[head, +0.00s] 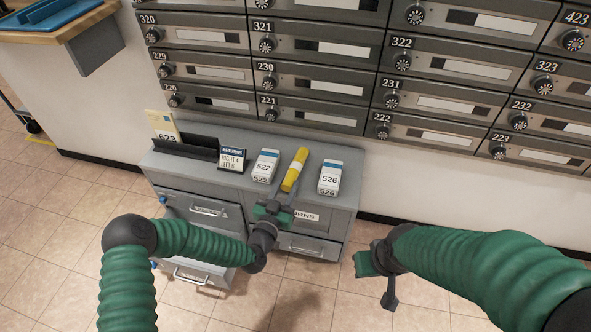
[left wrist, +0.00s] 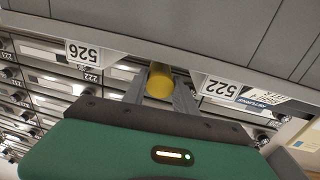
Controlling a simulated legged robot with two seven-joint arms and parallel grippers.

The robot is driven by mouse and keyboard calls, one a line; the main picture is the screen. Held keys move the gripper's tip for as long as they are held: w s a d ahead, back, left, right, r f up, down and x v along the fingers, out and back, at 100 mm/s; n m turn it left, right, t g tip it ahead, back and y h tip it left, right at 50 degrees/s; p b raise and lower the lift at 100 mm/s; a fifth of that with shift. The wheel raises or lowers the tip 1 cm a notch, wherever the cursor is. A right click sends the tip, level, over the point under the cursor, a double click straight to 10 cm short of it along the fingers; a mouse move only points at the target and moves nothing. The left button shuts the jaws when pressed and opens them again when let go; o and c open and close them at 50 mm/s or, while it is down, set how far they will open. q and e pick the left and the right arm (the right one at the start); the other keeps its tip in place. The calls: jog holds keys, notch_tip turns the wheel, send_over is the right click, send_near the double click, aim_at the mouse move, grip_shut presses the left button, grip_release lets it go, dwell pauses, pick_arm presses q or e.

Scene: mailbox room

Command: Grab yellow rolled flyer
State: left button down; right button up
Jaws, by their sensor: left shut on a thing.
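The yellow rolled flyer (head: 295,168) lies on top of the grey cabinet (head: 215,182) in the head view, between the box marked 522 (head: 264,166) and the box marked 526 (head: 330,177). A pale band wraps its middle. My left gripper (head: 278,203) is at its near end, at the cabinet's front edge. In the left wrist view the flyer's round yellow end (left wrist: 159,84) sits between the two grey fingers, which are shut on it. My right gripper (head: 372,262) hangs over the floor at the right, away from the cabinet; its finger opening is unclear.
A small returns sign (head: 232,159) and a dark holder with a card marked 623 (head: 165,128) stand on the cabinet's left part. Numbered mailboxes (head: 320,60) fill the wall behind. A counter with a blue tray (head: 50,14) is at upper left. Tiled floor lies in front.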

pick_arm(q)
jog(key=shift+r+p, duration=1.05)
jog(key=shift+r, duration=0.25)
jog(key=p+v, duration=0.3)
jog(key=v, duration=0.5)
